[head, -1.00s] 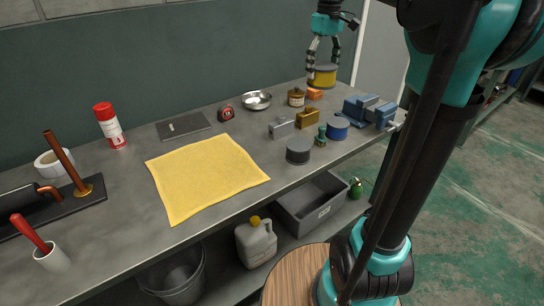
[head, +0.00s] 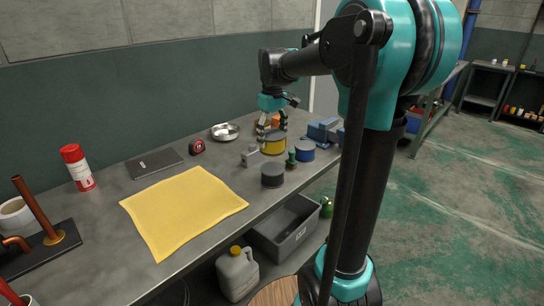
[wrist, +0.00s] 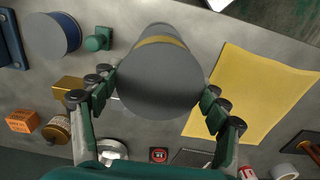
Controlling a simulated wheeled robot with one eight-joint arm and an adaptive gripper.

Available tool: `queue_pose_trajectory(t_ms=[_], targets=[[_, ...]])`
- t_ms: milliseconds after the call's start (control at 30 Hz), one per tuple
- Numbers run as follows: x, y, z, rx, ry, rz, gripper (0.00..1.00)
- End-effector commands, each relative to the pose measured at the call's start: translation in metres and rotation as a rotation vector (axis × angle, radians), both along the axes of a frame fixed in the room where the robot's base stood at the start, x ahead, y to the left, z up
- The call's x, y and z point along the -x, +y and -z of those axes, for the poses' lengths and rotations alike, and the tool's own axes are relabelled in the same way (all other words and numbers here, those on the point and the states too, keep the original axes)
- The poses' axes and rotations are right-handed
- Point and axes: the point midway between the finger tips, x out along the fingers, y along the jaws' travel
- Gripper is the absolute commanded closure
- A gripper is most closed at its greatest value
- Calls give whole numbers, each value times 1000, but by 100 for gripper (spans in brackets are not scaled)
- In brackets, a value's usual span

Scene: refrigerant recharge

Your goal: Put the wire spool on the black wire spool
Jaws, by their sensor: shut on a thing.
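The yellow wire spool (head: 273,147) has grey end discs, and my gripper (head: 271,128) is shut on it. It is held above the table, upright or nearly so. In the wrist view, its grey top disc (wrist: 158,80) fills the middle between my fingers (wrist: 159,97), with a strip of yellow wire behind it. The black wire spool (head: 272,175) stands on the table close to the front edge, nearer the camera than the held spool, with its top bare. In the wrist view the black spool is mostly or wholly hidden behind the held spool.
A blue spool (head: 305,150), a green piece (head: 291,160) and a grey padlock (head: 249,158) stand near the black spool. A yellow cloth (head: 185,210) lies to its left. A blue vise (head: 323,131) and a metal bowl (head: 225,131) are farther back. A grey bin (head: 285,230) sits below.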

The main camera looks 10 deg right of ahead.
Motion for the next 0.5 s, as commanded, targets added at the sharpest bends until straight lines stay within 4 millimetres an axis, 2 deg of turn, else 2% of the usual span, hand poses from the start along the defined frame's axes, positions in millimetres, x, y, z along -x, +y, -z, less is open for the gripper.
queue_pose_trajectory(t_ms=[100,367,500], targets=[[0,0,21,0,0,0,75],[0,0,41,0,0,0,75],[0,0,60,0,0,0,75]])
